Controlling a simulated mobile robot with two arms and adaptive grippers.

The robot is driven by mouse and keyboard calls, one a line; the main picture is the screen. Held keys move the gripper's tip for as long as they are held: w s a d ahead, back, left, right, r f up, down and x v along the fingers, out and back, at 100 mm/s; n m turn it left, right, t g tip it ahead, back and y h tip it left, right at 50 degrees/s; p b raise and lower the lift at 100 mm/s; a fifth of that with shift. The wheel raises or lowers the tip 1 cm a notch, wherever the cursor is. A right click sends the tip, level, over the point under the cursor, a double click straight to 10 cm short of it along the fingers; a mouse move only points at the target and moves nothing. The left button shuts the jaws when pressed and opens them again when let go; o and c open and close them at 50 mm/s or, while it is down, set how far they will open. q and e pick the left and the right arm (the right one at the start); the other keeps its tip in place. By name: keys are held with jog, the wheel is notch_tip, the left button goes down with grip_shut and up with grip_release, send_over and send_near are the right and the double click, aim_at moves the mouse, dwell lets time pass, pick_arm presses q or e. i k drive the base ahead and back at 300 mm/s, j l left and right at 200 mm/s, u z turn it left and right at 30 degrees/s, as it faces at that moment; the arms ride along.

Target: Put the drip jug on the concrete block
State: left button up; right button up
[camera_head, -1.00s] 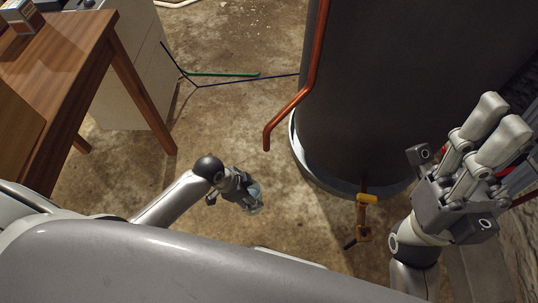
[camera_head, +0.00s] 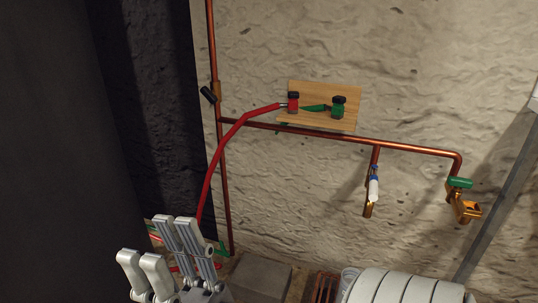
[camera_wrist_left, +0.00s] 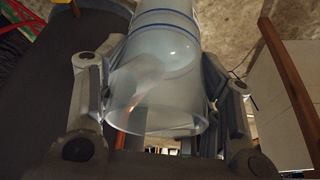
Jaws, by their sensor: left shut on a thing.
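The concrete block (camera_head: 262,277) is a grey slab low in the head view, against the foot of the rough wall. In the left wrist view a clear, bluish jug (camera_wrist_left: 155,85) with blue bands lies between the fingers of my left gripper (camera_wrist_left: 160,95), which is shut on it. The jug's wide rim faces the camera and its far end is cut off by the frame. My right gripper (camera_head: 163,250) is empty at the lower left of the head view, left of the block; its finger gap is unclear. The left gripper and jug are outside the head view.
A copper pipe (camera_head: 340,136) runs along the wall, with a red hose (camera_head: 213,155) beside its upright. A wooden board (camera_head: 348,92) carries red and green valves. A white ribbed object (camera_head: 400,287) stands right of the block. A dark cylinder (camera_head: 60,150) fills the left.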

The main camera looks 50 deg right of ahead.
aim_at(261, 275)
jog(key=z, duration=1.2)
jog(key=i+l+z, duration=0.6)
